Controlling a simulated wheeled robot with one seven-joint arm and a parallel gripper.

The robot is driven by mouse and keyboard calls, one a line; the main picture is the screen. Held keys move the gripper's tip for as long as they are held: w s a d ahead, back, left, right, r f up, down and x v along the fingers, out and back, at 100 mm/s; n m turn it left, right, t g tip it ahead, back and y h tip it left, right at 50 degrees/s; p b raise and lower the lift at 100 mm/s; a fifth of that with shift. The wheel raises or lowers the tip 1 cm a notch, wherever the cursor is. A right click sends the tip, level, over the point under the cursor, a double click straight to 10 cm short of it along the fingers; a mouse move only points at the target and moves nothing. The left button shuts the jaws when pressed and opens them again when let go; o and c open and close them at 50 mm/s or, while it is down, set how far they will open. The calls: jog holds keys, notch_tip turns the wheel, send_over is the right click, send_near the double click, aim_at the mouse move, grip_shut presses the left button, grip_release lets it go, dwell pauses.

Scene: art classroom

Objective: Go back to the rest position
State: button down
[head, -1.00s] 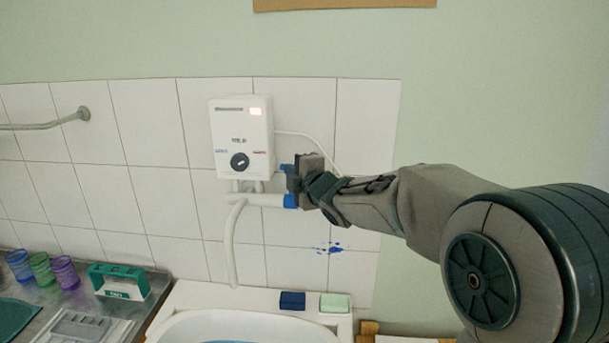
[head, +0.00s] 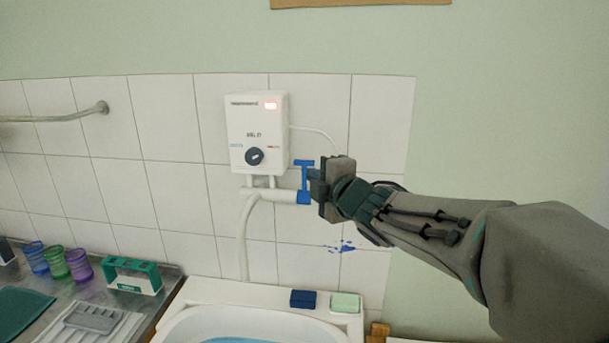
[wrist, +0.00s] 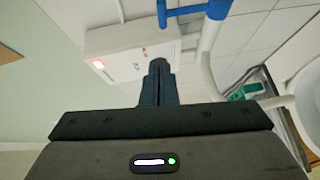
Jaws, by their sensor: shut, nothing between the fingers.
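My gripper (head: 316,187) is in front of the tiled wall, just right of the blue tap handle (head: 304,176) on the white pipe under the water heater. In the wrist view my gripper's fingers (wrist: 157,82) are together, with nothing between them. The blue handle also shows in the wrist view (wrist: 190,12), apart from the fingertips. The white water heater (head: 257,118) hangs on the wall with a red light lit and a dark dial; it also shows in the wrist view (wrist: 133,50).
Below is a white basin (head: 190,292) with blue water, a dark blue block (head: 303,298) and a pale green bar (head: 345,302) on its rim. At left a metal counter holds coloured cups (head: 56,263) and a green-white box (head: 132,274). Bare wall lies to the right.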

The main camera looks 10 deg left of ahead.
jog(key=s+d+f+m+g+h, duration=0.1)
jog(key=s+d+f+m+h, duration=0.3)
jog(key=d+m, duration=0.3)
jog(key=s+d+f+m+g+h, duration=0.1)
jog(key=s+d+f+m+h, duration=0.4)
jog(key=d, duration=0.4)
jog(key=s+d+f+m+g, duration=0.1)
jog(key=s+f+m+g, duration=0.3)
jog(key=s, duration=0.4)
jog(key=s+d+f+m+g, duration=0.2)
jog(key=s+f+m+g, duration=0.2)
jog(key=s, duration=0.5)
notch_tip(320, 180, down, 3)
jog(key=m, duration=0.3)
jog(key=shift+s+d+r+m+g, duration=0.15)
jog(key=shift+s+d+m+g, duration=0.05)
jog(key=shift+s+m+g, duration=0.1)
